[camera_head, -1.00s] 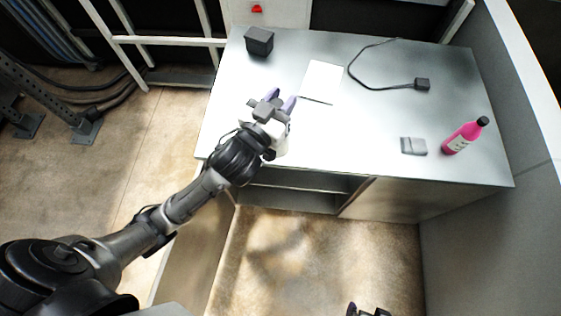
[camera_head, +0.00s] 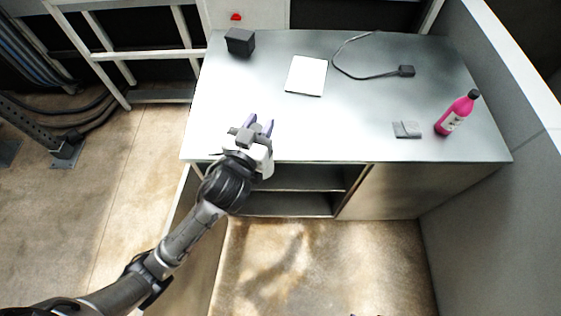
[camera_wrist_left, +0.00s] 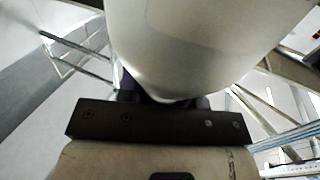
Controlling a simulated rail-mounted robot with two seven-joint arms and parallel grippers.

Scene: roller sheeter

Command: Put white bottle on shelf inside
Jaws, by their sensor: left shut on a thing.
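The white bottle (camera_wrist_left: 205,40) fills the upper middle of the left wrist view, close to the camera, with its ends cut off. My left gripper (camera_head: 259,127) is shut on it; in the wrist view the bottle hides most of the fingers. In the head view the gripper is over the front left part of the desk, and I cannot clearly tell the bottle from the white wrist parts there. The shelf inside (camera_head: 290,190) is in the open compartment under the desk top, below and right of the gripper. My right gripper is not clearly visible.
The grey desk (camera_head: 350,120) bears a dark box (camera_head: 240,41), a white tablet-like sheet (camera_head: 306,75), a cable with a black plug (camera_head: 406,71), a grey flat item (camera_head: 406,129) and a pink bottle (camera_head: 457,113). A closed cabinet front (camera_head: 400,190) is right of the open compartment.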

